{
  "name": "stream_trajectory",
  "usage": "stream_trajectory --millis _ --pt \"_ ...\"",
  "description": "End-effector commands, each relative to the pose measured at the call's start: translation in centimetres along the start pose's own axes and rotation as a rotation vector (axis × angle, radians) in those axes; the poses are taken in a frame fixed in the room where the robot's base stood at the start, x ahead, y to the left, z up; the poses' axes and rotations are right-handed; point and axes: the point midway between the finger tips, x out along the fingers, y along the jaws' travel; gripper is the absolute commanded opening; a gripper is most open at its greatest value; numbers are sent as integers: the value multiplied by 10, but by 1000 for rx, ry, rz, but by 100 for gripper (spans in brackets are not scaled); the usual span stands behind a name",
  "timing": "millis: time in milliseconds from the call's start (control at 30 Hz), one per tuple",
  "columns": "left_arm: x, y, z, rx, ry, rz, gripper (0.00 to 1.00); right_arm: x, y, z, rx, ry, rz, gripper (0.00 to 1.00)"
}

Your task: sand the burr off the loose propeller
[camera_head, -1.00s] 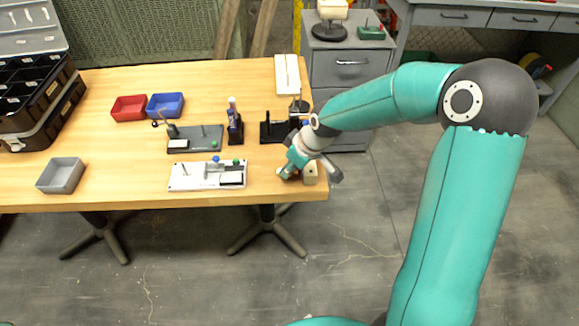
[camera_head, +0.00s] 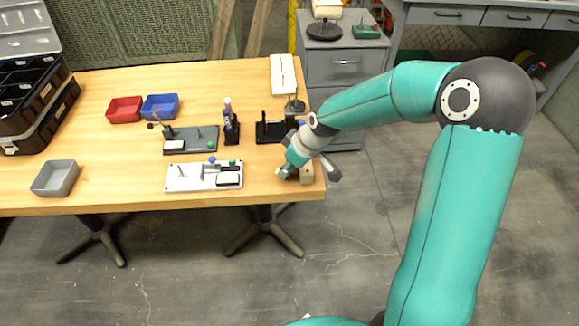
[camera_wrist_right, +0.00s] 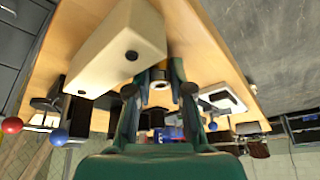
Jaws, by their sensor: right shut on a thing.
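My right gripper (camera_head: 285,172) is low over the table's front right corner. In the right wrist view its fingers (camera_wrist_right: 158,92) are shut on a small tan piece (camera_wrist_right: 159,82) with a dark round middle; I cannot tell what it is. A tan block (camera_head: 307,174) with dark holes stands right beside the gripper, and it looms large in the wrist view (camera_wrist_right: 125,45). I cannot make out the loose propeller or its burr for certain. A white fixture board (camera_head: 205,186) with blue and green knobs lies left of the gripper. My left gripper is not in view.
Behind the white board are a dark fixture board (camera_head: 209,141), a bottle in a black stand (camera_head: 231,130) and a black stand (camera_head: 270,131). Red (camera_head: 125,109), blue (camera_head: 160,106) and grey (camera_head: 55,178) bins stand to the left. Bare tabletop (camera_head: 115,170) lies between grey bin and white board.

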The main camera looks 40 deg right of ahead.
Motion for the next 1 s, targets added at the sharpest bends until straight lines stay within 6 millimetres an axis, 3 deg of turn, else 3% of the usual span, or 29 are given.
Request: stream_trajectory --millis 600,1000 --pt "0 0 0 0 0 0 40 -2 2 1 1 -2 1 0" --pt "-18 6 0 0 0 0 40 -24 -6 -18 -1 1 1 0"
